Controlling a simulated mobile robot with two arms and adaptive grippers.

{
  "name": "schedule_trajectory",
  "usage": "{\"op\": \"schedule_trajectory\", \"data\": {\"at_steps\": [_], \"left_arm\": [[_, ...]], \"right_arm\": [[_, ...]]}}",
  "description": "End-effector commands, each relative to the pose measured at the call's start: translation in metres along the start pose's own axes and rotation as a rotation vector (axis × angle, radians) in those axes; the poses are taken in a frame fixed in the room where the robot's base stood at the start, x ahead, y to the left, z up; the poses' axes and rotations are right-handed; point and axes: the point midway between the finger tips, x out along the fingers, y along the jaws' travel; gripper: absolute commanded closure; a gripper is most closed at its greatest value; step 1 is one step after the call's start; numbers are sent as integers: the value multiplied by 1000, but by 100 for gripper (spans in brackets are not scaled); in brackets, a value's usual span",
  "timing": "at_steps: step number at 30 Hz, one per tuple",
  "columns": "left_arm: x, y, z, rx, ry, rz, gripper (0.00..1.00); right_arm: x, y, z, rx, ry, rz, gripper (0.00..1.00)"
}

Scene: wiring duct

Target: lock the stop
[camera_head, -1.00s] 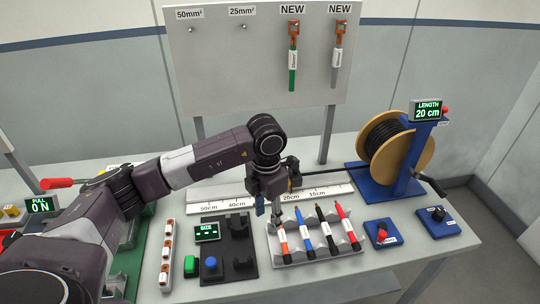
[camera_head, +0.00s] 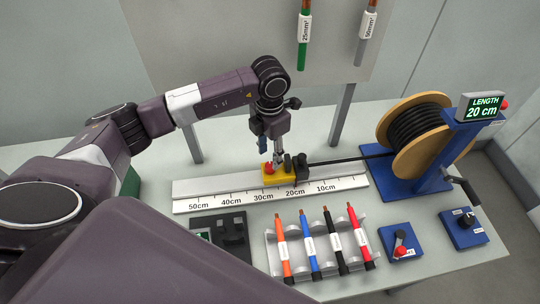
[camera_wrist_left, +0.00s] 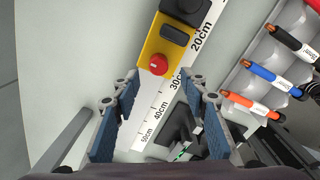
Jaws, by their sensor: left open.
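The stop is a yellow block (camera_head: 284,180) with a red knob (camera_head: 268,168) on the ruler (camera_head: 200,193), near the 20–30 cm marks. Black parts (camera_head: 301,168) sit at its right end, where the black cable (camera_head: 345,160) meets it. In the left wrist view, the yellow block (camera_wrist_left: 148,48), red knob (camera_wrist_left: 158,64) and black lever (camera_wrist_left: 174,36) lie ahead of the fingers. My left gripper (camera_head: 277,152) is above the stop, pointing down; its fingers (camera_wrist_left: 163,83) are apart with nothing between them. Whether a fingertip touches the stop cannot be told. My right gripper is not in view.
A cable reel (camera_head: 414,126) on a blue stand with a "20 cm" display (camera_head: 484,106) is at right. Two blue control boxes (camera_head: 402,243) are at front right. A black fixture (camera_head: 222,231) is left of the rack.

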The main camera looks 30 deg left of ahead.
Motion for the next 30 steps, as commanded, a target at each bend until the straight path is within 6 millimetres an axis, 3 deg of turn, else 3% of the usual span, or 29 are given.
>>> {"op": "schedule_trajectory", "data": {"at_steps": [5,9,13,19,30], "left_arm": [[26,0,0,-2,2,-2,60],[40,0,0,-1,0,-1,60],[45,0,0,0,-1,0,60],[45,0,0,0,-1,1,60],[45,0,1,-1,-2,1,100]], "right_arm": [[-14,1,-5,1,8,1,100],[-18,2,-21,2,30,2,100],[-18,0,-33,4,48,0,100],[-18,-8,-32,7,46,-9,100],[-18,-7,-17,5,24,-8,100]]}}
